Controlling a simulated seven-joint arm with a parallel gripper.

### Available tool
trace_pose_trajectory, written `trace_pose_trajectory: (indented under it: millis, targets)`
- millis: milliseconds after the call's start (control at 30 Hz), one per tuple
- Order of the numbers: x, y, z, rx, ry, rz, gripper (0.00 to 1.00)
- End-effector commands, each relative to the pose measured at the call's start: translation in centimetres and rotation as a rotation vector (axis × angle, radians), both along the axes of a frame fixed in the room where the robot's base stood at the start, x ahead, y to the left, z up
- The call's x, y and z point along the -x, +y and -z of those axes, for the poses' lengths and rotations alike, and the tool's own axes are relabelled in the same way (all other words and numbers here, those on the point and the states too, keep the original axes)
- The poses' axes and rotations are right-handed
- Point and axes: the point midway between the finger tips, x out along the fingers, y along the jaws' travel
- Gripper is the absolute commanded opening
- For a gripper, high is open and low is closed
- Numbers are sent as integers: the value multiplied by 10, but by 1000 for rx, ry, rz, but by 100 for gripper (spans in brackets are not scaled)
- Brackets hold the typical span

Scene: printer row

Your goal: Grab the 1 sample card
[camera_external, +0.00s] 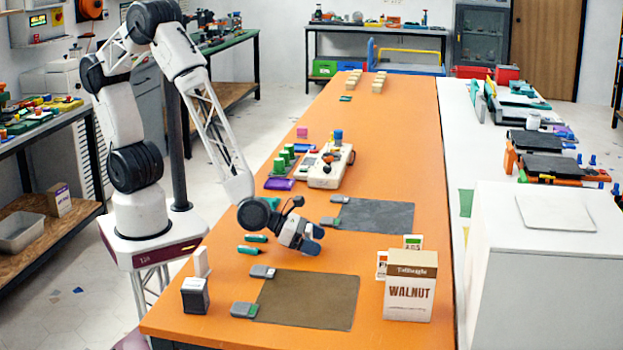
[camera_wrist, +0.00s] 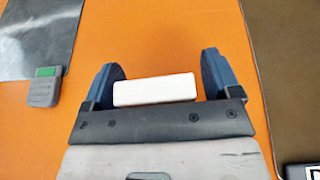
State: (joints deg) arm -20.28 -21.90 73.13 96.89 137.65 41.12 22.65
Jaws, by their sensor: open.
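Two small upright white cards with printed faces stand by the walnut box. One card (camera_external: 413,241) has a green patch and is behind the box; the other card (camera_external: 381,264) has orange on it and is at the box's left, partly hidden. Their print is too small to read, so I cannot tell which is the 1 sample card. My gripper (camera_external: 314,241) is low over the orange table, left of both cards and apart from them. Its blue fingers are spread in the wrist view (camera_wrist: 158,83). A white bar shows between them; I cannot tell whether it is part of the gripper.
The walnut box (camera_external: 410,290) stands at the table's right edge. A brown mat (camera_external: 308,300) and a dark grey mat (camera_external: 375,216) lie flat, with grey clips beside them. A dark block (camera_external: 195,296) stands front left. A beige device (camera_external: 330,167) is farther back.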

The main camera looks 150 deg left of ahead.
Motion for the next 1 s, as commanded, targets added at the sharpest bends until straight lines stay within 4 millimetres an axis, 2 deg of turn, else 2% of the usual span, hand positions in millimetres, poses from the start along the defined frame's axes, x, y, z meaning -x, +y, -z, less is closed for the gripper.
trace_pose_trajectory:
  millis: [167, 200, 533, 833, 1000]
  targets:
    - [0, 0, 0, 0, 0, 0, 83]
    - [0, 0, 0, 0, 0, 0, 80]
    - [0, 0, 0, 0, 0, 0, 30]
    - [0, 0, -1, -1, -1, 0, 30]
    - [0, 0, -9, -1, -2, 0, 30]
